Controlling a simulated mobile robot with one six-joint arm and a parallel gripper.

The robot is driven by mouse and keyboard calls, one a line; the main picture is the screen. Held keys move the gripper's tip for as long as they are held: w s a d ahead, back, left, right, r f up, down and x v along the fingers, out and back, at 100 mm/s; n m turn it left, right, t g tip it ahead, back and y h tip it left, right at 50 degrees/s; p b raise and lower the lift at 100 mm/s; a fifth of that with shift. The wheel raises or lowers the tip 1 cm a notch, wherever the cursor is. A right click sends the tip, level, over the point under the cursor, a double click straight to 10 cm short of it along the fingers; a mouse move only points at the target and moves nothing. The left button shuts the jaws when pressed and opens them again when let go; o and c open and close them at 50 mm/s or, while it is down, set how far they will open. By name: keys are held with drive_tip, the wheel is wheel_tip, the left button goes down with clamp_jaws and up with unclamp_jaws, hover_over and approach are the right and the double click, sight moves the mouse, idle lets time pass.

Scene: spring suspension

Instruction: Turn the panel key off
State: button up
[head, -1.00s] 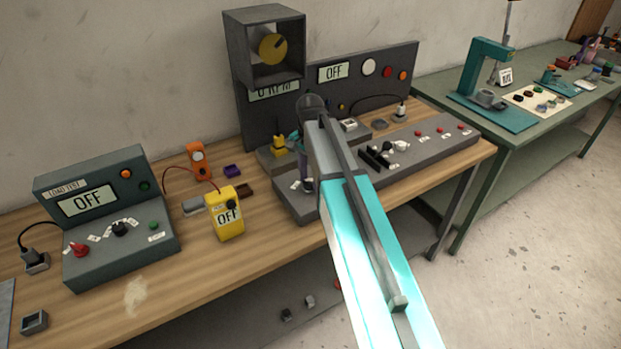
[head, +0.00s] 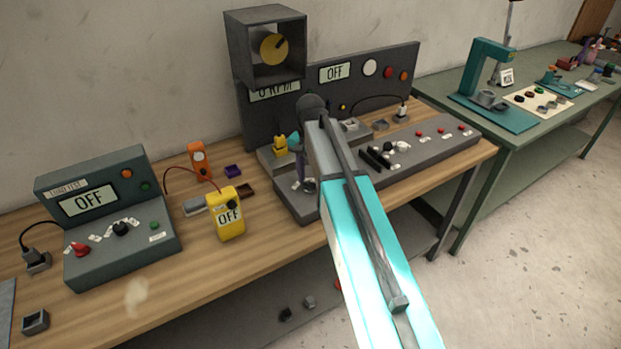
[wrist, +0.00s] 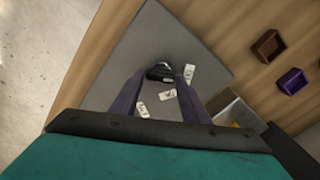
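A black knob-like key (wrist: 160,72) stands on the left end of the grey control panel (wrist: 205,45), with small white labels around it. In the wrist view my gripper (wrist: 161,77) has its two purple fingers apart, one on each side of the key. Small gaps seem to show between key and fingers; I cannot tell whether they touch.
A yellow meter (head: 226,214) and a dark green load-test box (head: 108,262) stand on the wooden bench to the left. A brown tray (wrist: 268,46) and a purple tray (wrist: 292,81) lie beside the panel. A green table (head: 445,86) is at the right.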

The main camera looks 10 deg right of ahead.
drive_tip(key=shift+o, duration=1.1)
wheel_tip(320, 180, up, 14)
drive_tip(key=p, duration=0.8)
drive_tip(key=shift+p, duration=0.35)
drive_tip(key=shift+f, duration=0.15)
